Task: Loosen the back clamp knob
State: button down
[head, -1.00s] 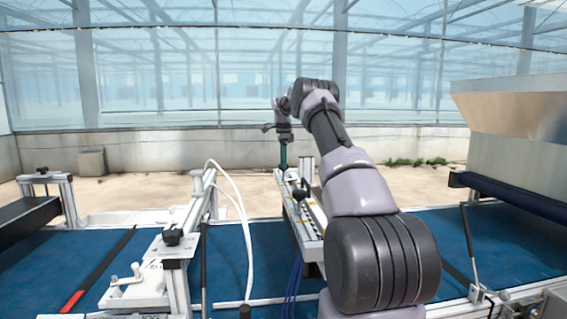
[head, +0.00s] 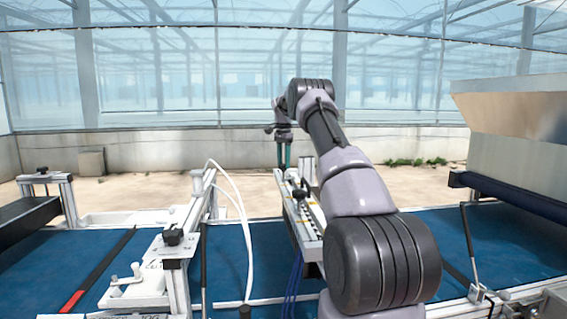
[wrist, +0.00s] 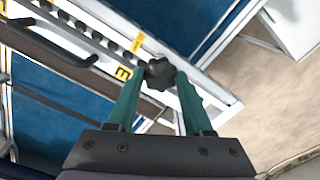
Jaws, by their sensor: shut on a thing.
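The back clamp knob (wrist: 160,73) is a dark, lobed knob at the far end of a pale rail in the wrist view. My gripper (wrist: 160,80) has its two green fingers on either side of the knob and is shut on it. In the head view my gripper (head: 284,160) points down at the far end of the clamp rail (head: 311,232). The knob itself is hard to make out there behind the fingers.
Another black knob (head: 299,194) stands nearer on the same rail. A blue belt (head: 230,255) runs beneath. A white-framed unit with pale hoses (head: 238,200) is to the left, and a metal hopper (head: 515,130) is to the right.

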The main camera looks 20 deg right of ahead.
jog(key=n, duration=0.6)
jog(key=shift+n, duration=0.3)
jog(key=n, duration=0.5)
jog(key=shift+n, duration=0.4)
jog(key=shift+c, duration=1.5)
grip_release()
jog(key=shift+r, duration=0.1)
notch_tip(320, 180, up, 11)
jog(key=shift+f, duration=0.2)
